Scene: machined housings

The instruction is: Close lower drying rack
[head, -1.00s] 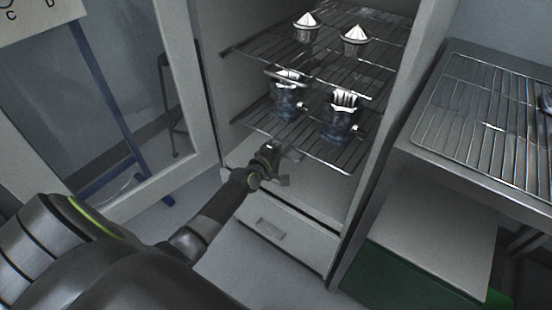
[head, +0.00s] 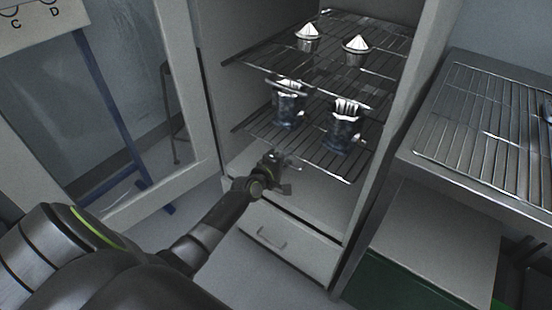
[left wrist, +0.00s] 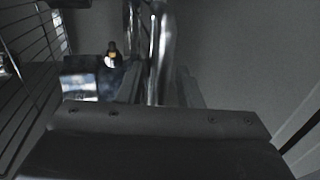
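The lower drying rack (head: 310,161) is a wire shelf inside the open white cabinet, and its front edge reaches toward the cabinet opening. Two dark metallic housings with pale tops stand on it, one on the left (head: 288,107) and one on the right (head: 343,130). My left gripper (head: 287,168) is at the left part of the rack's front edge. In the left wrist view the fingers (left wrist: 158,88) stand apart, with a shiny bar (left wrist: 158,45) between them. Gaps show beside the bar. My right gripper is not in view.
The upper rack (head: 290,52) holds two small cone-topped parts. A drawer (head: 285,240) is shut below. The glass cabinet door (head: 190,90) stands open at left. A metal bench with a wire grid (head: 470,120) stands close at right.

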